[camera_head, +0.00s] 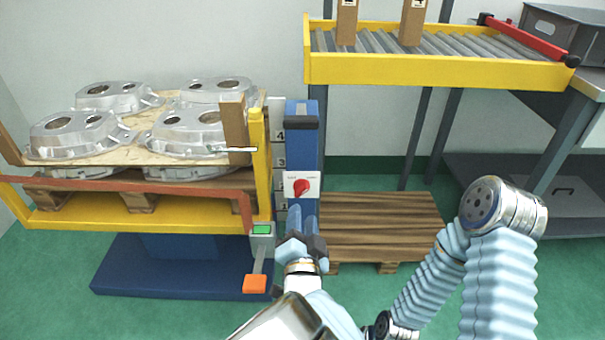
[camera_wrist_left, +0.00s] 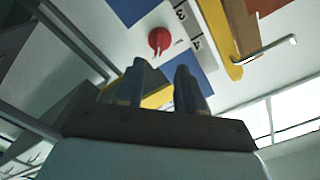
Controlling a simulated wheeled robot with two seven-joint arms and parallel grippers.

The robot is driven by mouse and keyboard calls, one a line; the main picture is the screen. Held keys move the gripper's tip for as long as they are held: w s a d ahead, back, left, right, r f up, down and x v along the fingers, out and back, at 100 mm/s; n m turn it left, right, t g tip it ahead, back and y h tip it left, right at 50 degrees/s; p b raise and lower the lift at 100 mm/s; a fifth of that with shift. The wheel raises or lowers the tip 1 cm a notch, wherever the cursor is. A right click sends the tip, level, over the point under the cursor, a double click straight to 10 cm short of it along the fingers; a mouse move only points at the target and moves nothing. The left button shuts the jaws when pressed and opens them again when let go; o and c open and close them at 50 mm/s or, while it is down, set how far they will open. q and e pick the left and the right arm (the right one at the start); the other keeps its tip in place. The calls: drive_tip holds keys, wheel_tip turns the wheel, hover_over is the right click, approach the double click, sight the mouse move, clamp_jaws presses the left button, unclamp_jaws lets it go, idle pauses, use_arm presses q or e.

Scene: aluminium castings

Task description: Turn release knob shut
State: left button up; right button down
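The release knob (camera_head: 301,187) is red and round, on a white plate on the blue post (camera_head: 302,150) of the lift. It also shows as a red disc in the left wrist view (camera_wrist_left: 160,40). Its pointer is small, and I cannot tell its exact setting. My left gripper (camera_head: 303,216) is just below the knob in the head view. In the left wrist view its two fingers (camera_wrist_left: 161,80) stand apart with nothing between them, and the knob lies beyond the tips, roughly in line with the gap. No contact shows. My right gripper is not in view.
Left of the post, a yellow-framed lift holds a pallet with several aluminium castings (camera_head: 190,128). An orange pedal (camera_head: 255,284) sits low in front. A wooden pallet (camera_head: 370,222) lies on the floor to the right. A yellow roller conveyor (camera_head: 430,72) stands above it.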

sight(302, 193)
use_arm(q)
drive_tip(key=w, duration=0.7)
drive_tip(key=shift+w+f, duration=0.1)
drive_tip(key=shift+f, duration=0.05)
drive_tip(key=shift+c, duration=0.3)
clamp_jaws()
